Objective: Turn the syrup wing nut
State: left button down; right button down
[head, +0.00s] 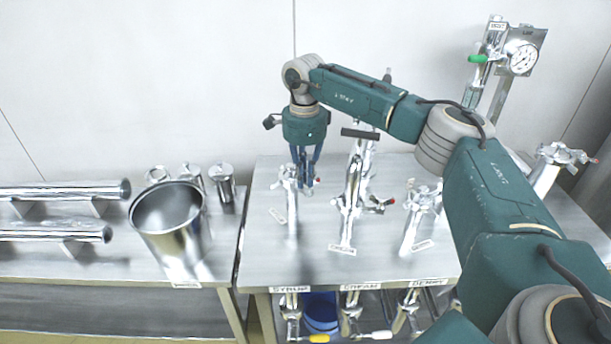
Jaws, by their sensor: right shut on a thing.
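The syrup fitting is the leftmost upright chrome pipe (292,215) on the right steel table, above the label SYRUP (289,289). A clamp (287,172) sits at its top, and its wing nut is largely hidden by my fingers. My right gripper (306,180) reaches down from above, with its blue fingers closed at the clamp's right side, on the wing nut. I cannot tell the nut's angle. My left gripper is not in view.
A taller cream pipe (352,195) and a third clamped pipe (415,215) stand right of the syrup pipe. A gauge (523,58) with a green handle is at back right. A steel pot (170,225), canisters and tubes are on the left table. A blue bucket (320,313) is below.

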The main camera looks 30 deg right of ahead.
jog(key=m, duration=0.6)
jog(key=shift+w+d+r+m+p, duration=0.1)
jog(key=shift+w+r+m+p, duration=0.05)
jog(key=shift+w+m+p, duration=0.2)
jog(key=m, duration=0.6)
jog(key=shift+w+d+p, duration=0.2)
jog(key=shift+w+p, duration=0.05)
jog(key=shift+p, duration=0.15)
jog(key=c, duration=1.8)
grip_release()
notch_tip(320, 180, up, 12)
